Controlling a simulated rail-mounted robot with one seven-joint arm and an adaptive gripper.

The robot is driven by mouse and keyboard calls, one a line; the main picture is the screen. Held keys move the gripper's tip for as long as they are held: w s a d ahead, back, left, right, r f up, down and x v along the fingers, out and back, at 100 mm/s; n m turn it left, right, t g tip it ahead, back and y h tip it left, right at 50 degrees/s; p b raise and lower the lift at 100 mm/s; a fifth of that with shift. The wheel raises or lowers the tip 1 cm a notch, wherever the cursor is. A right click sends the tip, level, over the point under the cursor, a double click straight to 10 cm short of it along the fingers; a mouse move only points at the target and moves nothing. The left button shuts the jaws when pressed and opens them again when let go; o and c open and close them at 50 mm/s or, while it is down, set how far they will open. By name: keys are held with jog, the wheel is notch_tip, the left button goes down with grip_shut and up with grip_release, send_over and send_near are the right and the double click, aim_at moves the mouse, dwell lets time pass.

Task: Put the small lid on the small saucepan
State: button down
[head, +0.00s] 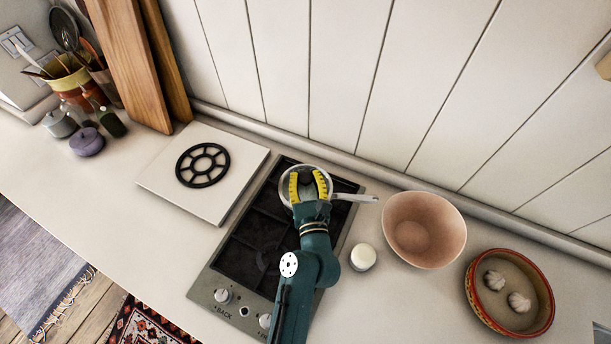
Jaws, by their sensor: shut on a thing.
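The small saucepan (284,193) stands on the rear part of the hob, its handle (355,197) pointing right. My gripper (307,184) is directly over the saucepan, its yellow-padded fingers closed on the small lid (308,194), which is mostly hidden by the fingers. The lid appears as a greyish surface within the saucepan's outline. From this view I cannot tell whether the lid touches the rim or is held just above it.
The black hob (245,240) lies under my arm. Left of it is a white board with a black trivet (203,165). Right are a white-topped jar (363,257), a pink bowl (424,230) and a red-rimmed dish with garlic (510,294). Pots and utensils stand far left.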

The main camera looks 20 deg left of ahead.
jog(key=shift+f+b, duration=0.4)
jog(key=shift+f, duration=0.1)
jog(key=c, duration=1)
grip_release()
jog(key=shift+c, duration=0.2)
jog(key=p+v, duration=0.1)
jog(key=v, duration=1)
